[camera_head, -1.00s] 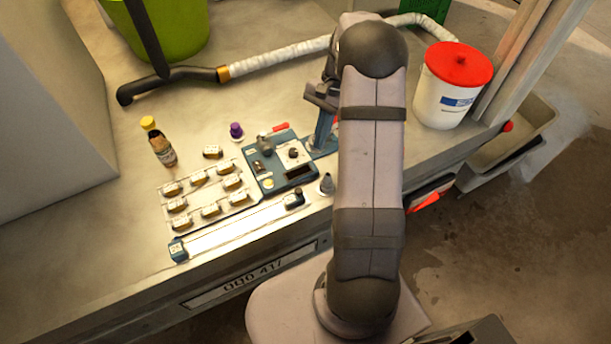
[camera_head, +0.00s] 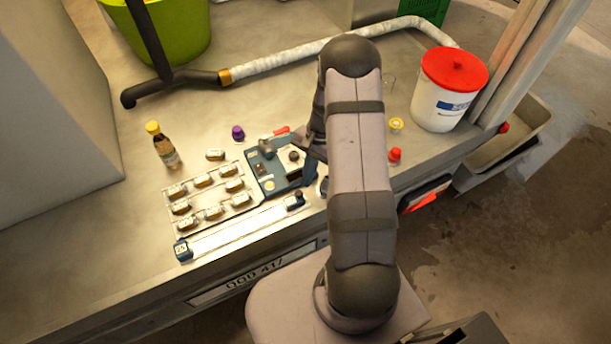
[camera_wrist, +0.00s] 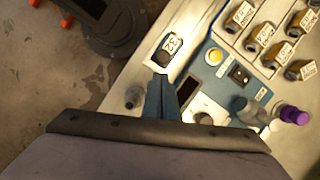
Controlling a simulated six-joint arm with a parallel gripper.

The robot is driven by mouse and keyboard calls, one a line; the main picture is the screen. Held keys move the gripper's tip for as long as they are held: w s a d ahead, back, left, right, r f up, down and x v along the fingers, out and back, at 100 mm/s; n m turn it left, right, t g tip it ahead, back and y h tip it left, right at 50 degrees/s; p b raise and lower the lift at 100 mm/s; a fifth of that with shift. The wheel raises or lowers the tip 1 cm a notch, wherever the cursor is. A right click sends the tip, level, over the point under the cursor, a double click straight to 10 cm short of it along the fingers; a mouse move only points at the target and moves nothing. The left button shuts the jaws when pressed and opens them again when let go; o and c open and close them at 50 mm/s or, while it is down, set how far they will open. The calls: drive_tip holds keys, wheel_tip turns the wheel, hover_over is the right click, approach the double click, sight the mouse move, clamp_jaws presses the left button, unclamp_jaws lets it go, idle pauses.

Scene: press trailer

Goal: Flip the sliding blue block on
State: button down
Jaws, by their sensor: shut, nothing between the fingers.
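The slider rail (camera_head: 240,226) is a long white strip at the front of the bench in the head view. A blue block (camera_head: 182,250) with a small label sits at its left end. A black knob (camera_head: 299,196) stands at its right end. In the wrist view a dark end piece with a white "32" label (camera_wrist: 171,44) lies just beyond the fingertips. My gripper (camera_wrist: 162,82) is shut and empty, its blue fingers pointing at this labelled end, apart from it in the picture. In the head view my arm partly hides the gripper.
A purple knob (camera_head: 238,132), a bottle (camera_head: 164,149) and a red-lidded bucket (camera_head: 440,103) stand around. A grey cone (camera_wrist: 133,97) is close beside the fingers.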

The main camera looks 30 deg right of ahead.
drive_tip(key=shift+s+a+f, duration=0.15)
drive_tip(key=shift+s+a, duration=0.1)
drive_tip(key=shift+a, duration=0.3)
drive_tip(key=shift+a, duration=0.1)
drive_tip(key=a, duration=2.3)
drive_tip(key=shift+p, duration=0.35)
drive_tip(key=shift+a, duration=0.15)
drive_tip(key=shift+w+d+r, duration=0.2)
drive_tip(key=shift+d, duration=0.25)
drive_tip(key=w+d+r+b, duration=0.1)
drive_tip(key=d+r, duration=0.4)
drive_tip(key=r, duration=0.5)
drive_tip(key=shift+w+d, duration=0.4)
drive_tip(key=shift+w, duration=0.45)
